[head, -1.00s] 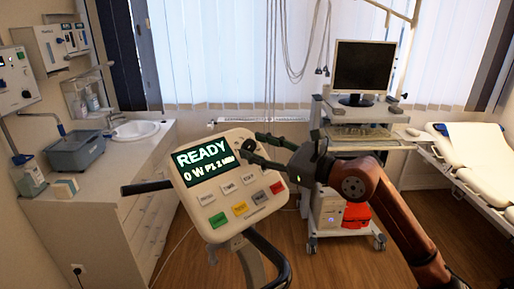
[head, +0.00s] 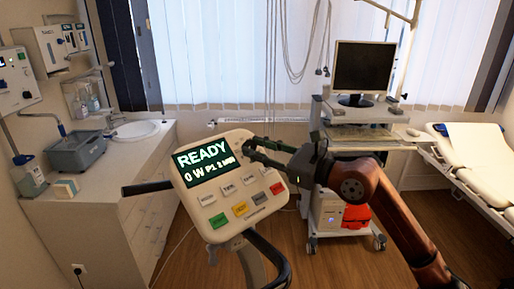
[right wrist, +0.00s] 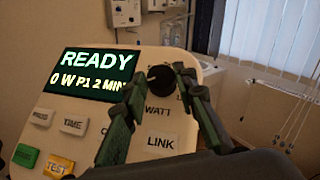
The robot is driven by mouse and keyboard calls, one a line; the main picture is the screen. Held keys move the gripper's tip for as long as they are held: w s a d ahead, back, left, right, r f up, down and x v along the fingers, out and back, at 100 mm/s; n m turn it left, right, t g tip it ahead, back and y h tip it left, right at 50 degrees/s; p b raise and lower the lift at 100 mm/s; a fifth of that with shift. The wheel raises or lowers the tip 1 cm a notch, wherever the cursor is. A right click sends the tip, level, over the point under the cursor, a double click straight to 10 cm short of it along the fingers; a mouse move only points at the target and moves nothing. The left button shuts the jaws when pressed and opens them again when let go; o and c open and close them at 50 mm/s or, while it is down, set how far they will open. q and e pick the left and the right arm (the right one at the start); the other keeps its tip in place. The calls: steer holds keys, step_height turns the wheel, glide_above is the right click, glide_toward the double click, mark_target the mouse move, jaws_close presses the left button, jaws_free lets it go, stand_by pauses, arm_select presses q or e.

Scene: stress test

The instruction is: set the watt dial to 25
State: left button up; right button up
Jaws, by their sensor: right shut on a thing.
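The off-white control panel (head: 225,215) stands tilted in the middle of the head view. Its screen (head: 203,163) reads READY, 0 W, P1, 2 MIN, and the same screen (right wrist: 95,78) is large in the right wrist view. The black round watt dial (right wrist: 160,78) sits right of the screen, above the WATT label. My right gripper (head: 250,149) reaches in from the right at the panel's upper right edge. In the right wrist view its two green-black fingers (right wrist: 156,82) lie on either side of the dial, shut on it. My left gripper is not in view.
Several coloured and grey buttons lie below the screen, with a LINK label (right wrist: 160,143) near the fingers. Black handlebars (head: 147,188) flank the panel. A monitor cart (head: 360,125) stands behind my right arm. A sink counter (head: 105,180) is at left, a couch (head: 470,150) at right.

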steer(key=p, duration=0.1)
steer(key=m+t+h+p, duration=0.1)
steer(key=m+p, duration=0.1)
steer(key=shift+s+a+r+t+p, duration=0.1)
steer(key=shift+s+r+t+p, duration=0.15)
steer(key=shift+r+t+p, duration=0.15)
steer(key=shift+a+f+m+t+h+p, duration=0.15)
steer(key=shift+m+t+h+p, duration=0.45)
steer(key=shift+m, duration=0.6)
steer(key=m+h, duration=0.1)
steer(key=m+t+h, duration=0.1)
steer(key=m, duration=0.1)
steer(key=shift+s+a+f+b, duration=0.1)
steer(key=shift+a+f+b, duration=0.05)
steer(key=shift+f+b, duration=0.15)
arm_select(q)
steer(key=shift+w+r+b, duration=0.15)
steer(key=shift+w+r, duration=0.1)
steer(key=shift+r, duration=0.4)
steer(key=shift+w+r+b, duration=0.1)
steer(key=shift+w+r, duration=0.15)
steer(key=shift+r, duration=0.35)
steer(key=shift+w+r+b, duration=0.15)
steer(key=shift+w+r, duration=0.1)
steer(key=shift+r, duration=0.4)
arm_select(e)
steer(key=shift+a+r+m+t+h, duration=0.1)
steer(key=shift+m+t+h, duration=0.8)
steer(key=shift+m+h, duration=0.7)
steer(key=shift+m, duration=0.3)
